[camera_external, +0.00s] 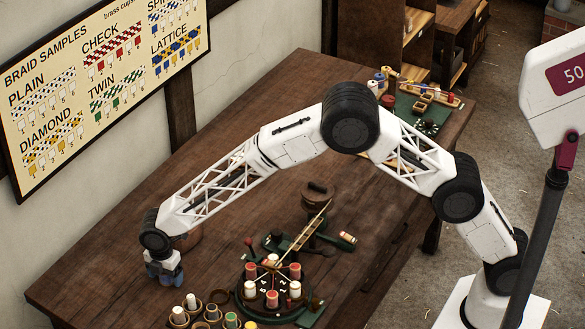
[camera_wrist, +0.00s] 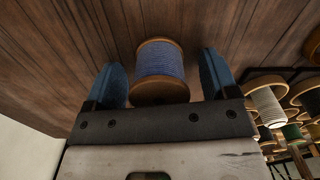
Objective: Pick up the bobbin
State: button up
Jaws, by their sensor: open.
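A bobbin (camera_wrist: 160,62) wound with blue thread, with tan wooden flanges, shows in the wrist view. It sits between the two blue fingers of my gripper (camera_wrist: 161,72), with a gap on each side. The fingers are open and not closed on it. In the external view my gripper (camera_external: 165,272) is low over the left part of the table. The bobbin cannot be made out there, hidden by the gripper.
The wrist view shows a white-thread bobbin (camera_wrist: 267,105) at right. A braid chart (camera_external: 100,85) hangs on the wall.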

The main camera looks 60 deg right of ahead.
jog(key=shift+c, duration=0.2)
jog(key=c, duration=1)
jog(key=shift+r, duration=0.1)
jog(key=shift+r, duration=0.7)
notch_tip(320, 180, up, 2)
jog(key=s+d, duration=0.2)
jog(key=s, duration=0.2)
jog(key=s+d+r, duration=0.1)
jog(key=s+d, duration=0.1)
jog(key=s, duration=0.3)
jog(key=s+d, duration=0.3)
jog(key=s, duration=0.2)
jog(key=shift+s+r, duration=0.2)
jog(key=shift+r, duration=0.05)
